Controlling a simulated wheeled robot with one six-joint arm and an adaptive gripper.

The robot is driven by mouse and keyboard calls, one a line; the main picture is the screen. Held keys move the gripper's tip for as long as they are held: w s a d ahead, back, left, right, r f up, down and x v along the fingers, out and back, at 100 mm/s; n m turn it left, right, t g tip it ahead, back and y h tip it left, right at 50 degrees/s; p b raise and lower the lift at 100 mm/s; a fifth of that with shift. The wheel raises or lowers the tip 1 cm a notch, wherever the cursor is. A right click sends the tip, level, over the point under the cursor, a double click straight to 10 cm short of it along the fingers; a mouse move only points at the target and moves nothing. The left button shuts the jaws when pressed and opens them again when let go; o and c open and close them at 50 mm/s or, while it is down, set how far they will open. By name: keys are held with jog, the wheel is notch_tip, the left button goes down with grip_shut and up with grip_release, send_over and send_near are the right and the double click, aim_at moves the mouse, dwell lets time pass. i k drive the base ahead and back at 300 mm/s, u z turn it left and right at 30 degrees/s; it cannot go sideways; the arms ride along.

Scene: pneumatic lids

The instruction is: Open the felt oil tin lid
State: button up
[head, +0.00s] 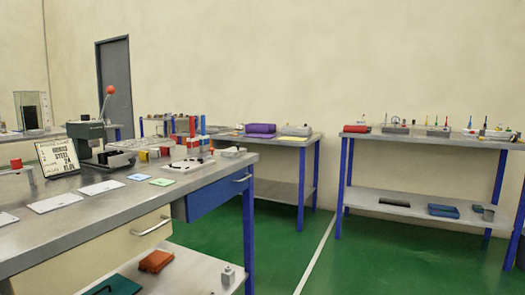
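I cannot make out a tin that is clearly the felt oil tin, nor the state of its lid. Many small items stand on the benches, too small to identify. A small grey container with a narrow top (227,275) stands on the near bench's lower shelf; I cannot tell what it is. My gripper is not in view.
The near metal workbench (95,222) fills the left, with a green press (87,130), a sign (58,157) and flat cards. A blue drawer (216,196) is below. Other benches (402,139) line the wall. The green floor (370,262) at right is clear.

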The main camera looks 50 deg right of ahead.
aim_at(234, 150)
jog(key=z, duration=1.6)
jog(key=i, duration=0.85)
jog(key=u, duration=0.2)
